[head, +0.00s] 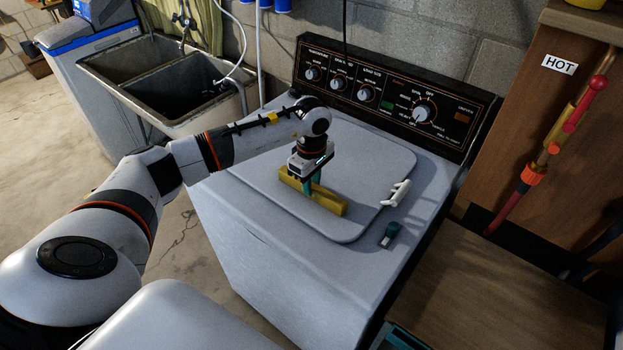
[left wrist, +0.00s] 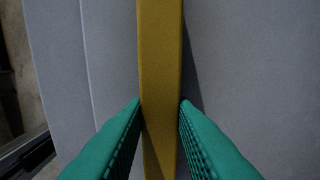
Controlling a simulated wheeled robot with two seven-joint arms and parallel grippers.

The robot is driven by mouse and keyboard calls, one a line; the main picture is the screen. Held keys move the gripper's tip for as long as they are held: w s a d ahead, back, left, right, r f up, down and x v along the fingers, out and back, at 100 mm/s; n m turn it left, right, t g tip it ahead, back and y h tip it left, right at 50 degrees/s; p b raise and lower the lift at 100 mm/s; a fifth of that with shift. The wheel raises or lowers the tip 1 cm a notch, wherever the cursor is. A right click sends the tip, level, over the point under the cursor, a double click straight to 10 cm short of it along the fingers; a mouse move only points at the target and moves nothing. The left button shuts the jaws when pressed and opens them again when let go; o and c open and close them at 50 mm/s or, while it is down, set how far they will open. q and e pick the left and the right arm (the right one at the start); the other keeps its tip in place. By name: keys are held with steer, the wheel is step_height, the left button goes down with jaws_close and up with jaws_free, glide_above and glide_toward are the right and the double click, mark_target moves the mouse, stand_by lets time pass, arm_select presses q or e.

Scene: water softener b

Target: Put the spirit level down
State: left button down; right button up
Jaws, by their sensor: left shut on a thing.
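The yellow spirit level (head: 328,202) is at the washing machine's lid (head: 362,150), lying roughly flat along it. My left gripper (head: 311,184) reaches down onto the level from above and is shut on it. In the left wrist view the green fingers (left wrist: 160,104) stand on both sides of the yellow level (left wrist: 161,50). A dark shadow runs along the level's right side there. I cannot tell whether the level touches the lid or hangs slightly above it. My right gripper is not in view.
A white handle-like object (head: 396,193) and a small dark green object (head: 389,235) are right of the level on the machine. The control panel (head: 390,95) rises behind. A double sink (head: 170,80) stands left, a wooden surface (head: 490,290) right. Much of the lid is clear.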

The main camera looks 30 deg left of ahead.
arm_select(q)
steer(key=shift+f, duration=0.1)
steer(key=c, duration=1.6)
jaws_free()
steer(key=shift+a+f, duration=0.1)
steer(key=shift+c, duration=0.2)
steer(key=o, duration=0.4)
steer(key=shift+o, duration=0.2)
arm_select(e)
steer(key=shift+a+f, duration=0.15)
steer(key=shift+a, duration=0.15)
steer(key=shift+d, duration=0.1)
